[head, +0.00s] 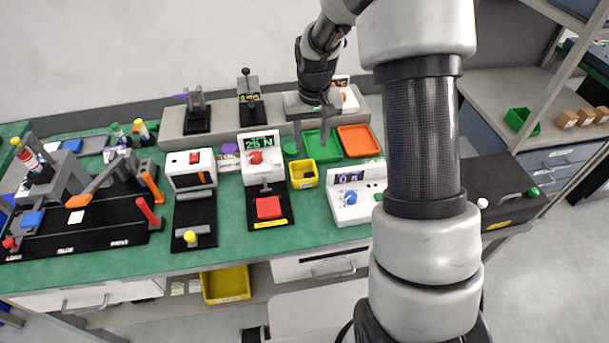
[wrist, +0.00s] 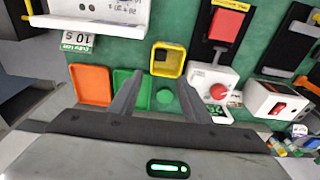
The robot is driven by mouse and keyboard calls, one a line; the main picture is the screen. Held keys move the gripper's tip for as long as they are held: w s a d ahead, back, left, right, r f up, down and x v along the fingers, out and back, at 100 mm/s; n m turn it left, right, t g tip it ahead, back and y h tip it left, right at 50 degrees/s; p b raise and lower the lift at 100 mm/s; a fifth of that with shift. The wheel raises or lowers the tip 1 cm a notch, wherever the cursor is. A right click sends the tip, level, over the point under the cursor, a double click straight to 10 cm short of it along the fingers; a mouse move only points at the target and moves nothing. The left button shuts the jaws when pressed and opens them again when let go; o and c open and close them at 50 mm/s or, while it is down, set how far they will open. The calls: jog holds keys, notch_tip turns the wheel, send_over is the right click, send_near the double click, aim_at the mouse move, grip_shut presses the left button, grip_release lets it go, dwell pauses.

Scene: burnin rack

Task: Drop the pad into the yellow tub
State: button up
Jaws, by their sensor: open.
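The small yellow tub (head: 303,175) stands upright on the green bench, beside the white unit with the red knob. It also shows in the wrist view (wrist: 168,59); a dark patch shows inside it, and I cannot tell what that is. My gripper (head: 311,139) points down above the bench behind the tub, its two fingers apart with nothing visible held; the fingers also show in the wrist view (wrist: 160,82). A green disc (wrist: 165,96) lies on the bench, seen between the fingers in the wrist view. No thing is clearly identifiable as the pad.
A green tray (head: 322,148) and an orange tray (head: 358,141) lie behind the tub. White units with a red knob (head: 262,157) and a blue knob (head: 352,197) flank it. A larger yellow bin (head: 226,284) sits on the shelf below. Several fixtures crowd the bench's left.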

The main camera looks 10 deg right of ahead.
notch_tip(320, 180, up, 13)
jog(key=s, duration=0.1)
jog(key=shift+s, duration=0.3)
jog(key=shift+r, duration=0.1)
jog(key=s+r+t+p, duration=0.2)
jog(key=s+r, duration=0.5)
jog(key=s, duration=0.5)
jog(key=s+r+t+p, duration=0.2)
jog(key=s+r, duration=0.5)
jog(key=s, duration=0.6)
jog(key=shift+s+r+p, duration=0.25)
jog(key=shift+r+p, duration=0.05)
jog(key=shift+p, duration=0.2)
